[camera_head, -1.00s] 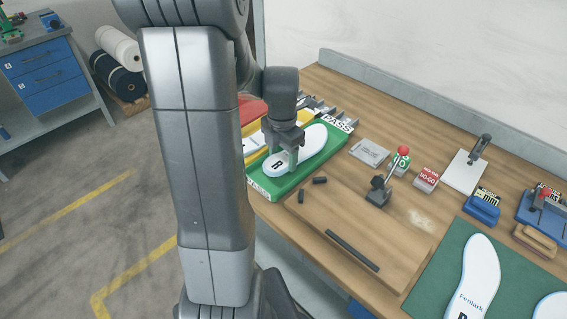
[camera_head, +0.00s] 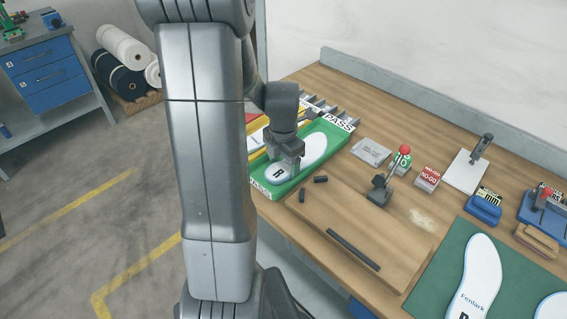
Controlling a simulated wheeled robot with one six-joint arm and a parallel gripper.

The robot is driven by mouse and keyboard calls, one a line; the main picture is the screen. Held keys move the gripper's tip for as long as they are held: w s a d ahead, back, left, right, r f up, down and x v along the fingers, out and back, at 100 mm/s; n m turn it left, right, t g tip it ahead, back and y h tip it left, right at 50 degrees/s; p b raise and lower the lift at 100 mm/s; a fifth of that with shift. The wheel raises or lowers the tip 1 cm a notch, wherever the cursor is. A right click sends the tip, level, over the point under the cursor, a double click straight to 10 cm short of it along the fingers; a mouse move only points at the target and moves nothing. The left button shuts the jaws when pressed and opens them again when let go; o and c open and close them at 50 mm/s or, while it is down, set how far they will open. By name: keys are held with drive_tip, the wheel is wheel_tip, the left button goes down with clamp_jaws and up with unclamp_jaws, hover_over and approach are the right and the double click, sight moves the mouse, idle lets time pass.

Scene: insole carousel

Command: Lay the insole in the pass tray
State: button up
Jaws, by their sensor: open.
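A white insole marked R (camera_head: 312,150) lies in the green pass tray (camera_head: 337,140), its long side running along the tray. The tray has PASS labels at its far and near ends. My gripper (camera_head: 291,167) is open above the middle of the insole and hides part of it. I cannot tell whether the fingertips touch the insole.
Another insole (camera_head: 480,270) lies on a green mat (camera_head: 505,297).

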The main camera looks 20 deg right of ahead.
wheel_tip(320, 180, up, 12)
drive_tip(key=shift+r+p, duration=0.2)
drive_tip(key=shift+p, duration=0.1)
drive_tip(key=shift+f, duration=0.1)
idle(0.3)
wheel_tip(320, 180, down, 13)
drive_tip(key=shift+r+b, duration=0.1)
drive_tip(key=shift+b, duration=0.4)
drive_tip(key=shift+r+p, duration=0.3)
drive_tip(key=shift+r, duration=1.95)
